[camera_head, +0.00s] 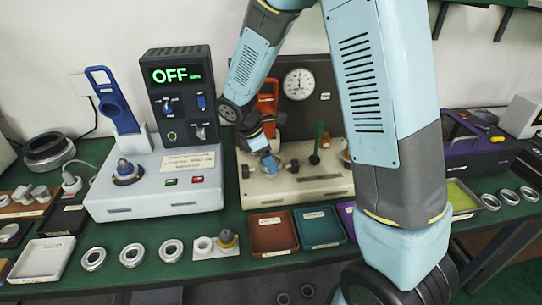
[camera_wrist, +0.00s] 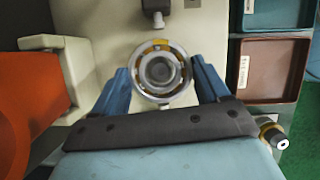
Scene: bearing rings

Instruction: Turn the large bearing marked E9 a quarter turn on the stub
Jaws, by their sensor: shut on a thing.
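The large bearing (camera_wrist: 160,46) is a pale metal ring with an orange-brown cage, seen from above in the wrist view. It sits around a grey round stub (camera_wrist: 160,70) on the beige fixture. My gripper (camera_wrist: 160,80) has its two blue fingers on either side of the bearing, shut on its outer ring. In the head view my gripper (camera_head: 271,163) reaches down over the beige fixture (camera_head: 295,187), and my arm hides part of it. I cannot read an E9 mark on the bearing.
An orange lever (camera_wrist: 16,90) stands left of my gripper in the wrist view. A dial gauge (camera_head: 298,83) is on the panel behind. A brown tray (camera_head: 272,234) and a teal tray (camera_head: 320,227) lie in front. A control box reading OFF (camera_head: 178,74) stands left.

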